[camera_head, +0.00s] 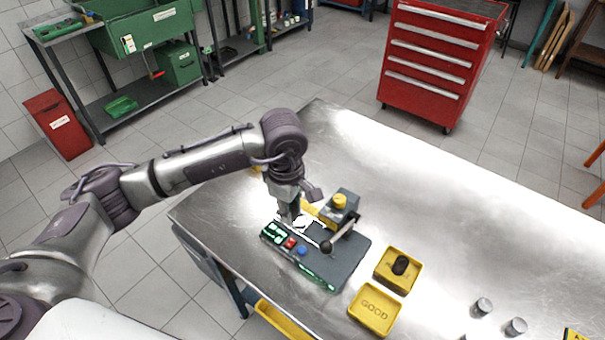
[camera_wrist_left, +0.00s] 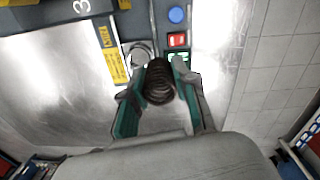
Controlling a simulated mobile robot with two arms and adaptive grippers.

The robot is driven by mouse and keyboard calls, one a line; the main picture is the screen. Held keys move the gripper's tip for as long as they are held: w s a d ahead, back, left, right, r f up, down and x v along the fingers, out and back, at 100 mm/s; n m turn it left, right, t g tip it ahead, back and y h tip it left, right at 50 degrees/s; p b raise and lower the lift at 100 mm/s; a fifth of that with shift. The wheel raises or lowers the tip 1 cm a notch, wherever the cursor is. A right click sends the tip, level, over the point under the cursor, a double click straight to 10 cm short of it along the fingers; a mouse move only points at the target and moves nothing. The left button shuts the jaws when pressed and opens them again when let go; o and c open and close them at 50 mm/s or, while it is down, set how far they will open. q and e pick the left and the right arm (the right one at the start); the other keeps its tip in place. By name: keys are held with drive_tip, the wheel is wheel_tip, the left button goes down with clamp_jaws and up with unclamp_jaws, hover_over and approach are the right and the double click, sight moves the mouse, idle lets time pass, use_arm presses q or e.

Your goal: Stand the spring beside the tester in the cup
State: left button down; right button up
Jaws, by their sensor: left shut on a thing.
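My left gripper (camera_head: 291,216) is over the tester (camera_head: 345,255) in the head view. In the left wrist view, the left gripper (camera_wrist_left: 161,76) is shut on a dark coil spring (camera_wrist_left: 158,88), held between its teal-padded fingers. A round metal cup (camera_wrist_left: 140,48) on the tester shows just beyond the spring, to its left. The spring is beside the cup in this view; whether they touch I cannot tell. The tester has a yellow-topped head (camera_head: 340,202), a black-knobbed lever (camera_head: 327,246), and red and blue buttons. My right gripper is out of view.
A yellow GOOD tray (camera_head: 374,310) and another yellow tray (camera_head: 389,283) holding a dark cylindrical piece (camera_head: 401,265) lie right of the tester. Small metal cylinders (camera_head: 482,307) stand further right. The bench (camera_head: 430,200) is clear behind them.

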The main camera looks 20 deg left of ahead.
sight(299, 221)
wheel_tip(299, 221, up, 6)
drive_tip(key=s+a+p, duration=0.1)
drive_tip(key=p, duration=0.3)
use_arm(q)
drive_tip(key=w+n, duration=0.1)
drive_tip(key=n, duration=0.2)
drive_tip(key=w+n, duration=0.1)
drive_tip(key=n, duration=0.2)
drive_tip(key=w+d+n, duration=0.1)
drive_tip(key=n, duration=0.2)
drive_tip(key=shift+w+r+n, duration=0.15)
drive_tip(key=shift+w+n, duration=0.1)
drive_tip(key=shift+n, duration=0.15)
drive_tip(key=shift+a+f+b, duration=0.15)
drive_tip(key=shift+f+b, duration=0.2)
drive_tip(key=shift+f, duration=0.1)
drive_tip(key=shift+f+b, duration=0.7)
drive_tip(key=shift+f, duration=0.55)
drive_tip(key=shift+f+b, duration=1.1)
drive_tip(key=shift+f, duration=0.2)
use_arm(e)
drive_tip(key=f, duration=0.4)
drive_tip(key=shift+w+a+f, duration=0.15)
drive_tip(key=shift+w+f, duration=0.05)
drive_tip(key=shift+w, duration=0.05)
